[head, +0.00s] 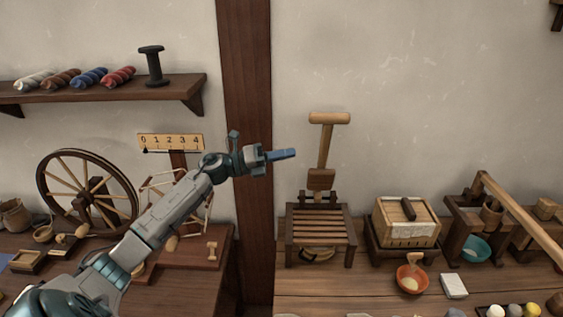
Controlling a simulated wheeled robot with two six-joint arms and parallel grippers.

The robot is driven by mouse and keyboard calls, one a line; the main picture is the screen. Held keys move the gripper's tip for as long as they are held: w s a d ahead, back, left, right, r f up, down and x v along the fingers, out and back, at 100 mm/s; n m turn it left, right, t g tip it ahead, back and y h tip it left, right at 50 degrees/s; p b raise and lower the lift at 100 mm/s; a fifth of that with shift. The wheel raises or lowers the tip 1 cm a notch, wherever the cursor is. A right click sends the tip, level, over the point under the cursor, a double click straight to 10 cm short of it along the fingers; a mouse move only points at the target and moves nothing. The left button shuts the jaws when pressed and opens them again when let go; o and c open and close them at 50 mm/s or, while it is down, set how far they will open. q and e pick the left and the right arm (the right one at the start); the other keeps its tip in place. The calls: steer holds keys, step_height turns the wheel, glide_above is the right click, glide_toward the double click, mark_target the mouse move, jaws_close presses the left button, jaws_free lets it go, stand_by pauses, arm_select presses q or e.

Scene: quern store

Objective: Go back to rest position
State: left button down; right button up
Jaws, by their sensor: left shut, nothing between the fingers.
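My left arm comes in from the lower left of the head view and reaches up to the middle. My left gripper (283,154) is shut and empty, its blue fingers pointing right in front of the wall and dark post. It is apart from the objects around it. My right gripper does not show.
A spinning wheel (88,193) stands left, partly near my arm. A slatted wooden stand with a mallet-like handle (325,150) is right of my gripper. A wooden box (405,220) and an orange bowl (411,279) stand on the right table. A shelf (100,92) hangs upper left.

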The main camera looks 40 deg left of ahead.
arm_select(q)
steer(key=shift+s+a+f, duration=0.15)
steer(key=shift+a+f, duration=0.05)
steer(key=shift+a, duration=0.2)
steer(key=shift+s+r, duration=0.1)
